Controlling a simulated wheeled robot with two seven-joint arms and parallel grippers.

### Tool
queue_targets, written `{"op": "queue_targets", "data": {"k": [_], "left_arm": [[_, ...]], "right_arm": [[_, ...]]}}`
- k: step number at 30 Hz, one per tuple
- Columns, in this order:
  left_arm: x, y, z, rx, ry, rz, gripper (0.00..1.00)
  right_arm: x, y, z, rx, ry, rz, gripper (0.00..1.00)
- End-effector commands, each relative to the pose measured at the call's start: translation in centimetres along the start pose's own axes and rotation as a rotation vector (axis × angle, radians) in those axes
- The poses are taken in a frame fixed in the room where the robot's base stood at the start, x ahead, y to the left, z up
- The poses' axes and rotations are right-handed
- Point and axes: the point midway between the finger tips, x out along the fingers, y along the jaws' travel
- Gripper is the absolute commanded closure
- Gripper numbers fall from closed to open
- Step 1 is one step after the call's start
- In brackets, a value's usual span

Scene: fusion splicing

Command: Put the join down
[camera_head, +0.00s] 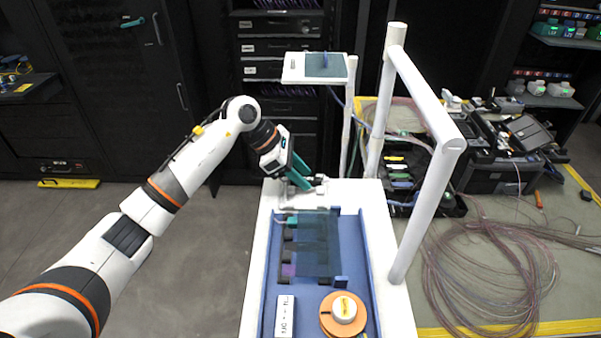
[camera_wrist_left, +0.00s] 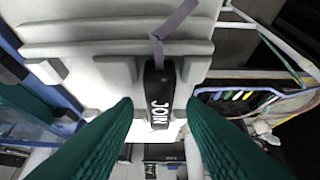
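The join (camera_wrist_left: 158,98) is a small black piece with "JOIN" in white letters, seen in the left wrist view. A thin grey-purple strip runs from its top end. It lies against a pale grey fixture (camera_wrist_left: 110,35), which shows in the head view at the far end of the cart (camera_head: 290,200). My left gripper (camera_head: 300,180) is over that fixture, pointing down. In the left wrist view its two teal fingers (camera_wrist_left: 162,112) are apart, one on each side of the join, with visible gaps. In the head view the join is hidden by the gripper. My right gripper is not in view.
The cart's blue tray (camera_head: 348,235) holds a translucent teal panel, an orange spool (camera_head: 343,315) and a white labelled strip (camera_head: 284,316). A white frame (camera_head: 425,100) rises on the right. A small screen (camera_head: 323,66) stands behind. Coiled cables (camera_head: 490,270) lie on the mat at right.

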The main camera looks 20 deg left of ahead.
Motion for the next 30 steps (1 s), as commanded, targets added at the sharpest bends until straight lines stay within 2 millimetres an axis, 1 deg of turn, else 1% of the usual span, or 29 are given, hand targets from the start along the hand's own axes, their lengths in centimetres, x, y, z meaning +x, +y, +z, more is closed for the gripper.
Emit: {"op": "queue_targets", "data": {"k": [6, 8, 11, 18, 21, 25, 30], "left_arm": [[-0.3, 0.0, -0.2, 0.000, 0.001, 0.000, 0.63], [-0.7, -0.1, -0.1, 0.000, 0.000, -0.002, 0.63], [-2.2, -0.2, 0.0, 0.001, 0.000, -0.006, 0.63], [-7.5, -0.1, 0.1, 0.001, -0.002, -0.006, 0.63], [-9.4, -0.1, 0.0, 0.000, -0.001, -0.005, 0.63], [-11.2, -0.1, -0.1, 0.000, 0.000, -0.003, 0.63], [-12.2, 0.0, -0.1, 0.000, 0.000, -0.001, 0.63]], "right_arm": [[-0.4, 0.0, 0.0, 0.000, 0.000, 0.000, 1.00], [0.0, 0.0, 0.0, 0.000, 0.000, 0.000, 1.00], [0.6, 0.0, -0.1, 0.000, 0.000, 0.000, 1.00], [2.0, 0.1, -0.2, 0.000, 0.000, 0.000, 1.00], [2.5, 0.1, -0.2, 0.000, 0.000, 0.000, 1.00], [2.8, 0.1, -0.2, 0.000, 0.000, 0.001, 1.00], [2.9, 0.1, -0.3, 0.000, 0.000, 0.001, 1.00]]}}
